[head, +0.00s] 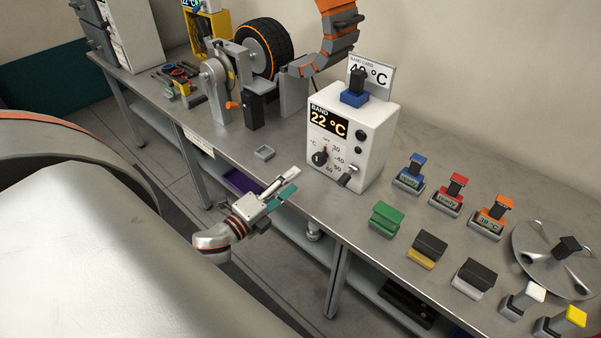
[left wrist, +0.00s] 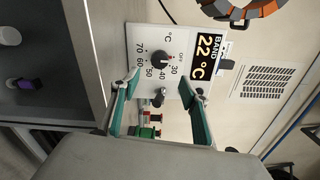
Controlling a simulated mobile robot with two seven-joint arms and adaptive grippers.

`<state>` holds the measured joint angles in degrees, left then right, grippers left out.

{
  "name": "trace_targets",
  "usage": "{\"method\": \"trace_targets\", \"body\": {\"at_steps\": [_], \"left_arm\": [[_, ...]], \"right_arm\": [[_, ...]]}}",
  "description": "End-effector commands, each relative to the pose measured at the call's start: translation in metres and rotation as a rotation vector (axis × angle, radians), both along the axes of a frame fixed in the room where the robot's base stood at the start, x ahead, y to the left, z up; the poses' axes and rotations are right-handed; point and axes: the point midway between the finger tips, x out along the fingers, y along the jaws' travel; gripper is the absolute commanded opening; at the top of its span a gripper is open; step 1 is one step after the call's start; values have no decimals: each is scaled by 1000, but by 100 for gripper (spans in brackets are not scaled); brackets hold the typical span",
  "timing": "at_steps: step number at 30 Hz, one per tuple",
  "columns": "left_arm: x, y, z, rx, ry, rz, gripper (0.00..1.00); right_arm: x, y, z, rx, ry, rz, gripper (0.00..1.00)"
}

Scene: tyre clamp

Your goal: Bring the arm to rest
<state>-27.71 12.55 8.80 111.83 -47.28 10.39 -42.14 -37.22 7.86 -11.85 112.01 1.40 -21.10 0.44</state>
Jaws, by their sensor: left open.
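My left gripper (head: 290,181) is open and empty in the head view, over the front edge of the workbench (head: 290,222). It is to the left of the white control box (head: 372,150), apart from it. In the left wrist view, the teal-lined fingers (left wrist: 158,80) are spread, with the control box (left wrist: 150,45) beyond them. The box's display reads "BAND 22 °C", and a dial (head: 320,157) and a small lever (head: 345,179) are on its front. My right gripper is not in view.
A black tyre (head: 264,48) on a stand and an orange-grey segmented band (head: 335,35) are at the back. Several coloured blocks, including a green one (head: 387,216), and a round metal lid (head: 540,270) cover the right side.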

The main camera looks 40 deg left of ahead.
Motion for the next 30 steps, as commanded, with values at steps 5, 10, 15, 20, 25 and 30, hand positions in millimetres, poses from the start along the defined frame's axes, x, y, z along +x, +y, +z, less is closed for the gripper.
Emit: {"method": "trace_targets", "body": {"at_steps": [5, 10, 15, 20, 25, 30], "left_arm": [[-11, 1, 0, -1, 0, 0, 45], [-12, 1, 1, 0, -1, 0, 45], [-11, 1, 0, 0, 0, 0, 45], [-11, 1, 0, 1, 0, 0, 45], [-11, 3, 1, -17, 9, 24, 45], [-11, 12, 3, -129, 68, 152, 45]], "right_arm": [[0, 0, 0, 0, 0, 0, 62], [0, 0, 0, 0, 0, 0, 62], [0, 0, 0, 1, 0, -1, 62], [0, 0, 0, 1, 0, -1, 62], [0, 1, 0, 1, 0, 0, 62], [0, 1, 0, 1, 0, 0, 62]]}}
